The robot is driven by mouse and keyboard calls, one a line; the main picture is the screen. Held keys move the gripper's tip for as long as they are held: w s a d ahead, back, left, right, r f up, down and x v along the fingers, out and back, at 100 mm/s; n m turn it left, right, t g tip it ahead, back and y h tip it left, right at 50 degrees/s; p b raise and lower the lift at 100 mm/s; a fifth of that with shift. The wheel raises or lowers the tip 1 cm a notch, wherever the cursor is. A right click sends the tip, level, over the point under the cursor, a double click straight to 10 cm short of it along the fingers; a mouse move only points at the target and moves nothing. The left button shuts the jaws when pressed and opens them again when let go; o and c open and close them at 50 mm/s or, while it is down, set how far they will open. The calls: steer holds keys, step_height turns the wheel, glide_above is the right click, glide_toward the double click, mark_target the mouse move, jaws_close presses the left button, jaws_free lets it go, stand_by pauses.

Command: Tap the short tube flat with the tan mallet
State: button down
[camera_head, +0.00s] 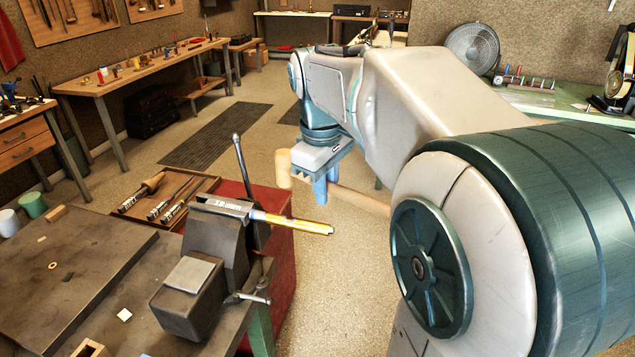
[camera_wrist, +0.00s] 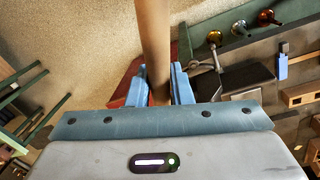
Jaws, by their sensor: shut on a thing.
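The short tube (camera_head: 292,222) is brass-coloured and sticks out sideways from the jaws of the dark bench vise (camera_head: 216,245), past the bench edge. The tan mallet shows its head (camera_head: 283,168) above and behind the tube, apart from it, and its handle (camera_head: 358,197) runs to the right. My gripper (camera_head: 325,183) has its blue fingers shut on the mallet handle. In the wrist view, the handle (camera_wrist: 154,45) rises between the fingers of my gripper (camera_wrist: 160,85). The mallet head is not clearly visible there.
The vise's upright lever (camera_head: 241,165) stands close behind the tube. A wooden tray of tools (camera_head: 190,181) lies behind the vise, and a dark plate (camera_head: 85,262) lies to its left. A red cabinet (camera_head: 283,262) is below. Open floor (camera_head: 330,290) lies right of the bench.

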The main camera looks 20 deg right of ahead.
steer(key=shift+d, duration=0.3)
steer(key=shift+s+a+f+b, duration=0.1)
steer(key=shift+f+b, duration=0.95)
steer(key=shift+f, duration=0.3)
steer(key=shift+a+f+b, duration=0.1)
steer(key=shift+f+b, duration=0.9)
steer(key=shift+f, duration=0.35)
steer(key=shift+f, duration=0.15)
step_height(320, 180, down, 4)
steer(key=b, duration=0.3)
steer(key=shift+s, duration=0.1)
steer(key=shift+r+p, duration=0.2)
steer(key=shift+p, duration=0.1)
step_height(320, 180, up, 3)
steer(key=shift+f+p, duration=0.1)
steer(key=shift+p, duration=1.15)
